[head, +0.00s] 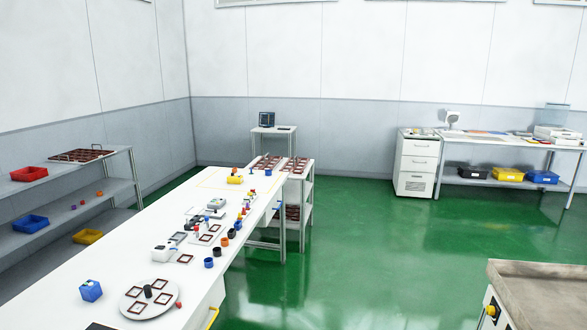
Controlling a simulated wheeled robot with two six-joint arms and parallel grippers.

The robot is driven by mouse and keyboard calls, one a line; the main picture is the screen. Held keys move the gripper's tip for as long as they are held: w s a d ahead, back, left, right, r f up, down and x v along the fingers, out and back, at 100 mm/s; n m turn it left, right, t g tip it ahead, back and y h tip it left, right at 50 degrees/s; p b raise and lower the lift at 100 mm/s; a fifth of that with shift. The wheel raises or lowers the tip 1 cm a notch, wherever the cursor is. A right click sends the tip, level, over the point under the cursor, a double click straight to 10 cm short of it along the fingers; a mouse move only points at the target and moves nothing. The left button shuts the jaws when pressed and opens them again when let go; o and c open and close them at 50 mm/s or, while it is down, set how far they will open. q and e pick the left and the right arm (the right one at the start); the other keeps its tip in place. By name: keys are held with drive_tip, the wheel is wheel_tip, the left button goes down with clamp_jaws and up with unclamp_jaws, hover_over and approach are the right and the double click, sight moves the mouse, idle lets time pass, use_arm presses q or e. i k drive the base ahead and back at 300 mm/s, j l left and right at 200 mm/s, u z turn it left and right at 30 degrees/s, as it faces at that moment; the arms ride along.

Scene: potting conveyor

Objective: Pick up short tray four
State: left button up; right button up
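Neither of my grippers shows in the head view. Reddish-brown gridded trays lie on top of a white rack (308,168) beyond the long table, and more reddish-brown items sit on its lower shelves. Another reddish-brown tray (82,155) lies on the top of the grey shelf unit at the left. I see no readable labels, so I cannot tell which one is short tray four.
A long white table (185,230) carries small parts, a blue box (91,290) and a round white plate (132,308). A brown-topped bench (550,285) stands at lower right. A white drawer cabinet (416,163) is at the back. Green floor (350,250) between them is clear.

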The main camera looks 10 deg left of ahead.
sight(295, 166)
drive_tip(key=i, duration=1.6)
drive_tip(key=i+l, duration=0.15)
drive_tip(key=i, duration=3)
drive_tip(key=i+l, duration=0.15)
drive_tip(key=i, duration=1.45)
